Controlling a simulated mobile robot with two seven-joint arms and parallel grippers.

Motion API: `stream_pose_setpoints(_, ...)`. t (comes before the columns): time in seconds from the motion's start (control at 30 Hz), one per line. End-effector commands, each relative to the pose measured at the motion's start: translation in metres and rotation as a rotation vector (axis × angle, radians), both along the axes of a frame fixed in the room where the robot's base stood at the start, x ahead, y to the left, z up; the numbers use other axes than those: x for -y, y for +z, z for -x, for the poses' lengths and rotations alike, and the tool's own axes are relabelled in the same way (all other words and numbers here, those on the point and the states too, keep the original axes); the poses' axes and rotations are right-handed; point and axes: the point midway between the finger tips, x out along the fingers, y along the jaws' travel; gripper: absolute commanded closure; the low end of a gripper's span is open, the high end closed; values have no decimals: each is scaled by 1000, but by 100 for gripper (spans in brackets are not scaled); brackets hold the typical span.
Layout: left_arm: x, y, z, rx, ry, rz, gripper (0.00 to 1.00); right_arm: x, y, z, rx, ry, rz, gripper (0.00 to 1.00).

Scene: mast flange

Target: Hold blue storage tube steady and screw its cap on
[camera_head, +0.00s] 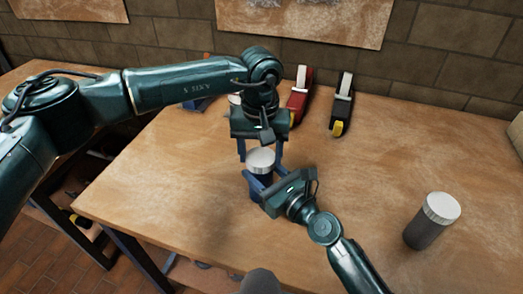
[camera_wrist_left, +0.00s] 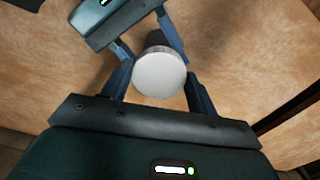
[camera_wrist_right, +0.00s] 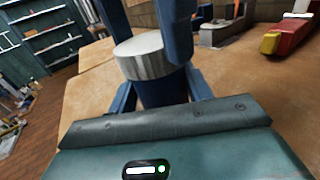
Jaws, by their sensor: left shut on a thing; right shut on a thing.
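The blue storage tube (camera_head: 258,190) stands upright near the middle of the table, and its dark blue side shows in the right wrist view (camera_wrist_right: 163,90). Its pale grey cap (camera_head: 261,157) sits level on top; whether the thread is engaged cannot be seen. My left gripper (camera_head: 260,156) points down from above and is shut on the cap, whose round top faces the left wrist view (camera_wrist_left: 160,75). My right gripper (camera_head: 253,185) comes in from the lower right and is shut on the tube's body below the cap. The fingers hide parts of both.
A dark grey tube with a pale cap (camera_head: 432,220) stands at the table's right. A red tape dispenser (camera_head: 299,95) and a black one (camera_head: 342,105) stand at the back near the brick wall. The wooden table (camera_head: 390,160) is clear between them and the grey tube.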

Motion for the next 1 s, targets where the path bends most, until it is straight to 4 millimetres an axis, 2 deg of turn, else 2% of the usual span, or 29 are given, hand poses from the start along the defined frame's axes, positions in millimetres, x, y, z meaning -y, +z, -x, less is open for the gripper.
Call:
stream_pose_setpoints(0.2,-1,1,-1,1,-484,2,62,0,-1,0,-2,-1,1,100)
stream_pose_setpoints(0.37,-2,1,-1,1,-759,2,62,0,-1,0,-2,-1,1,100)
stream_pose_setpoints(0.5,-2,1,-1,1,-758,2,62,0,-1,0,-2,-1,1,100)
stream_pose_setpoints(0.53,-2,1,-1,1,-757,2,41,1,-1,0,-2,-1,1,100)
stream_pose_setpoints(0.83,-2,0,-1,0,-755,1,16,0,-1,0,-2,-1,1,100)
stream_pose_setpoints(1.0,-2,0,-1,0,-755,1,16,0,-1,0,-2,0,1,100)
